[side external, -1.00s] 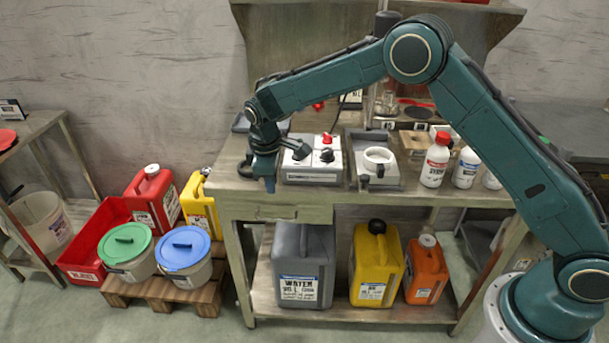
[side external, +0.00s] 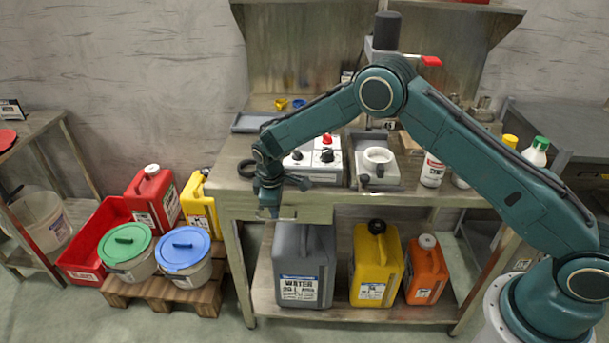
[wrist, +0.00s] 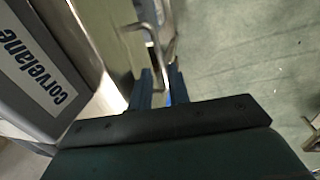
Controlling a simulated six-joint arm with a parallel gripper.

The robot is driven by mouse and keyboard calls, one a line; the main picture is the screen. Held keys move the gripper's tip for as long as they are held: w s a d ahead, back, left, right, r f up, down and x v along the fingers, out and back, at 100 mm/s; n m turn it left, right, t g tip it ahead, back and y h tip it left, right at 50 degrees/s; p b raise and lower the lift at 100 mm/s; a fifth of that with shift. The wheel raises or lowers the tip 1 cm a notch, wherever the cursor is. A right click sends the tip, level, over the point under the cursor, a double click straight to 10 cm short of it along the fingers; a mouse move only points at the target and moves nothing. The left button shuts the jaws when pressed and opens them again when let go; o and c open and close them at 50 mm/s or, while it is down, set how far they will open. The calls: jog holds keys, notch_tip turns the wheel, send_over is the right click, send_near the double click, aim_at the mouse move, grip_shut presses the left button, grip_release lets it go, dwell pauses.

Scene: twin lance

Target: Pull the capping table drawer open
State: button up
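The capping table drawer (side external: 305,214) is a greenish-grey front under the left part of the tabletop. It looks closed in the side view. My gripper (side external: 268,212) points down at the left part of the drawer front and hides the handle there. In the wrist view a thin metal bar handle (wrist: 152,38) stands out beside the table front. My gripper (wrist: 161,72) has its two fingers apart with a gap between them, and the handle's lower end is at or between the fingertips. I cannot tell whether they touch it.
A white control box (side external: 316,160) with knobs stands on the tabletop close to my wrist; its labelled side (wrist: 45,75) fills the left of the wrist view. A grey water can (side external: 304,265) stands on the shelf below. Lidded buckets (side external: 184,247) stand left; floor in front is clear.

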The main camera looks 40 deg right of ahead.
jog(key=shift+w+d+f, duration=0.1)
jog(key=shift+f, duration=0.7)
jog(key=shift+w+d+f, duration=0.1)
jog(key=shift+f, duration=0.7)
grip_shut()
